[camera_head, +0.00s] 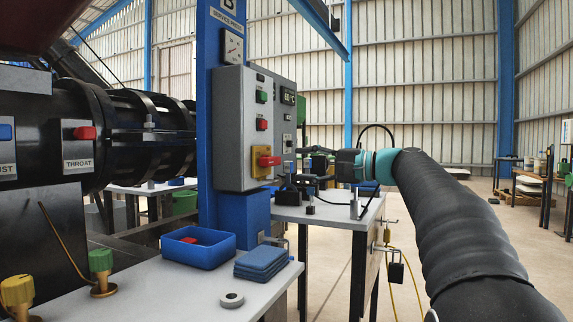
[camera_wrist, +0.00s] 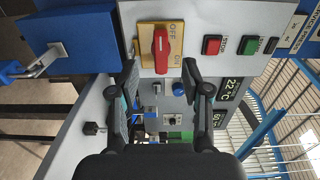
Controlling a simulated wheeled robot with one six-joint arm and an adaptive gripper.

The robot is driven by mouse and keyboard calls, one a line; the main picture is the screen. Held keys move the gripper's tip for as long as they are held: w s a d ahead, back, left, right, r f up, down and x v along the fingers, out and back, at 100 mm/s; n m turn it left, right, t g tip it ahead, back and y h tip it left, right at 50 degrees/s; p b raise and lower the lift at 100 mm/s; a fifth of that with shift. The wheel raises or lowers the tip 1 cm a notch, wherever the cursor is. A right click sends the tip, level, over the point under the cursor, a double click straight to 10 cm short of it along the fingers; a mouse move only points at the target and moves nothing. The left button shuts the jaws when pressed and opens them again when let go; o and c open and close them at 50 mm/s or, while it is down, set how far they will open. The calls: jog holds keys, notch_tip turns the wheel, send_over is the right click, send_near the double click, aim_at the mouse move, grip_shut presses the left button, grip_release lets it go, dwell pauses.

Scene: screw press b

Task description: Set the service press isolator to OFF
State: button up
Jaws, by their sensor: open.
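The service press isolator (camera_head: 265,161) is a red handle on a yellow plate, low on the grey control panel. In the wrist view the red handle (camera_wrist: 161,50) lies along the picture's vertical. The yellow plate (camera_wrist: 146,40) has OFF at its upper right and ON at its right edge, lower down. In the head view the handle lies level. I cannot tell which mark the handle points at. My gripper (camera_wrist: 161,73) is open and empty, its fingertips on either side of the handle's lower end, seemingly short of it. In the head view my gripper (camera_head: 297,180) is small and partly blurred into the background.
Red (camera_wrist: 212,45) and green (camera_wrist: 249,46) buttons sit beside the isolator on the panel. A blue post (camera_head: 209,120) stands left of the panel. A blue tray (camera_head: 198,249) and blue stacked pads (camera_head: 261,263) lie on the front table. A padlock (camera_head: 396,273) hangs at the right table's side.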

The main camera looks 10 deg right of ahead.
jog(key=shift+v, duration=1.45)
jog(key=shift+f, duration=0.1)
